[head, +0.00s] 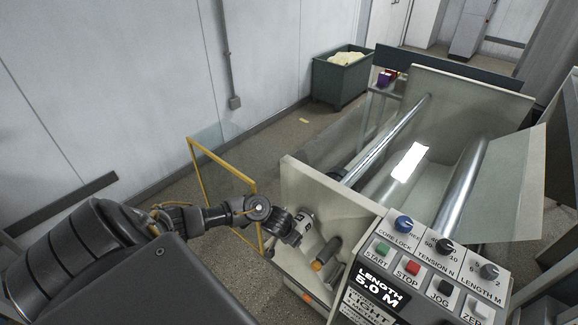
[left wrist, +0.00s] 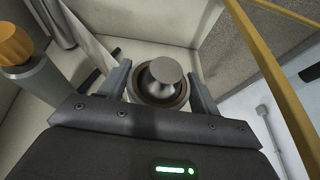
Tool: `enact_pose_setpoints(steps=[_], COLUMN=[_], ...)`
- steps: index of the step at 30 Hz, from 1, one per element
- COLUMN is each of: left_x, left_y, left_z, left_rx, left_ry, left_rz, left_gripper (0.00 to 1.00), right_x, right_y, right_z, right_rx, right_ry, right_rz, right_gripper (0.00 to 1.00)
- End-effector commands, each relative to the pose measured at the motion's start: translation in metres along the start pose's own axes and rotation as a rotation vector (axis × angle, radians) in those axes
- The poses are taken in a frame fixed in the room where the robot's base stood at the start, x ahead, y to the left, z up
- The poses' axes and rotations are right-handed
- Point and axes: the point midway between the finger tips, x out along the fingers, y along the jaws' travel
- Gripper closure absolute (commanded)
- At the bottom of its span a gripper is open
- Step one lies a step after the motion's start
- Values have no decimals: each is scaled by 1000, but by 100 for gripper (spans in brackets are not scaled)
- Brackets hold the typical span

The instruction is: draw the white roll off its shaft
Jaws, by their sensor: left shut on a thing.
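In the left wrist view, the white roll (left wrist: 137,84) shows end-on as a round pale face with a brown ring. The bright metal end of its shaft (left wrist: 164,73) stands in its middle. My left gripper (left wrist: 157,77) has one finger on each side of the roll and is shut on it. In the head view, my left gripper (head: 305,227) is at the outer face of the machine's pale end panel (head: 330,203) and hides the roll. The roll is still around the shaft. My right gripper is not in view.
A yellow-framed clear guard (head: 215,172) stands open beside my left arm. An orange-tipped cylinder (head: 328,254) juts out near the gripper; it also shows in the left wrist view (left wrist: 18,48). The control panel (head: 425,265) is to the right. A green bin (head: 340,82) stands by the wall.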

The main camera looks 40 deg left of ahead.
Motion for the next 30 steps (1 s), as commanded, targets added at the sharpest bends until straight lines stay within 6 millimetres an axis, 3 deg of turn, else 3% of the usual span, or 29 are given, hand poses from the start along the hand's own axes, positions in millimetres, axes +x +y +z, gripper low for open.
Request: enact_pose_setpoints(steps=[30], left_x=[-25], left_y=[-1], left_z=[60], left_rx=[1], left_ry=[-3], left_rz=[-1], left_gripper=[63], right_x=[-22], right_y=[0], right_z=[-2], right_rx=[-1], right_ry=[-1], right_rz=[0], right_gripper=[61])
